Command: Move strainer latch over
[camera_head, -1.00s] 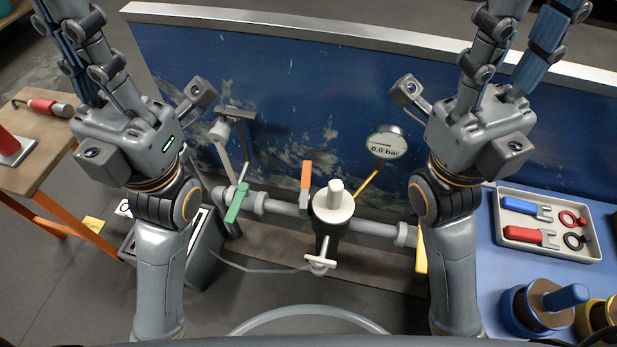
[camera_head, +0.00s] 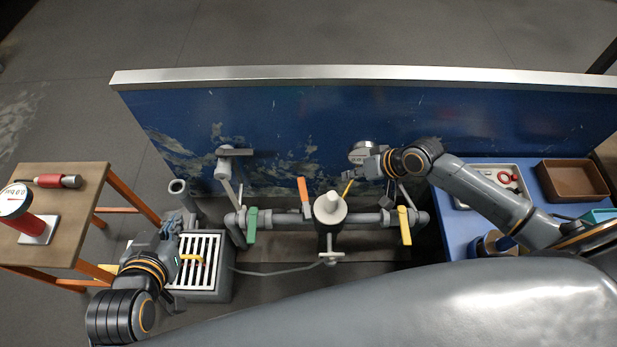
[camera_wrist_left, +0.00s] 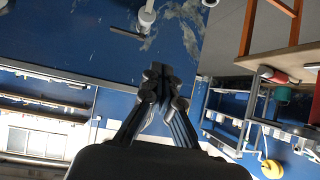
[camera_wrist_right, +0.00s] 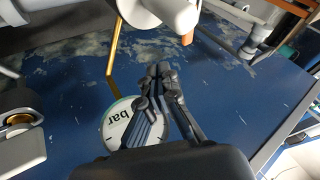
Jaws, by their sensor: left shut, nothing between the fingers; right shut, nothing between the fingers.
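The strainer (camera_head: 328,208), a pale capped body with a dark lower part, stands upright in the grey pipe run in the head view. A small white T-shaped handle (camera_head: 331,257) sits below its front; I cannot tell whether this is the latch. My left gripper (camera_head: 173,224) is shut and empty, left of the pipe run, above the back of the slotted drain box. Its closed fingers show in the left wrist view (camera_wrist_left: 158,72). My right gripper (camera_head: 389,194) is shut and empty, right of the strainer near the gauge. Its closed fingers show in the right wrist view (camera_wrist_right: 160,70).
Green (camera_head: 252,226), orange (camera_head: 303,190) and yellow (camera_head: 404,225) valve handles line the pipe. A pressure gauge (camera_head: 361,151) stands behind it, partly covered by my right gripper. The slotted drain box (camera_head: 210,290) is at left. A blue wall closes the back; a blue bench (camera_head: 458,228) is right.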

